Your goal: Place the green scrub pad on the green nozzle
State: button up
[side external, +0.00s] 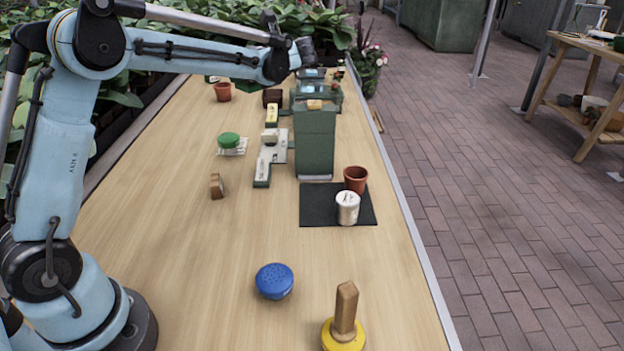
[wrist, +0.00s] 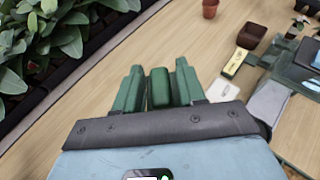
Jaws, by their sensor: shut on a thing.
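My gripper (wrist: 160,86) shows in the wrist view, its two green fingers closed on a dark green block, which appears to be the green scrub pad (wrist: 160,87). The pad sits upright between the fingers, above the wooden table. In the side view the arm reaches to the far end of the table; the fingers and pad cannot be made out clearly there. The green nozzle, apparently the round green cap (side external: 229,140), lies on a white patterned card (side external: 233,151) left of the table's middle, apart from my gripper.
A tall green box (side external: 315,145) stands right of the middle. A black mat (side external: 312,205) carries a terracotta pot (side external: 356,179) and a white canister (side external: 347,208). A blue nozzle (side external: 274,281) and a wooden block (side external: 346,306) on a yellow nozzle (side external: 343,341) are in front.

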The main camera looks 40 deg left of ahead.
notch_tip(320, 180, down, 4)
jog(key=shift+d+f, duration=0.1)
jog(key=shift+d, duration=0.05)
jog(key=shift+a+f, duration=0.2)
jog(key=shift+a, duration=0.05)
send_over(227, 134)
notch_tip(227, 134, down, 7)
jog(key=shift+f, duration=1.9)
jog(key=o, duration=1)
jog(key=shift+f, duration=0.1)
jog(key=shift+o, duration=0.2)
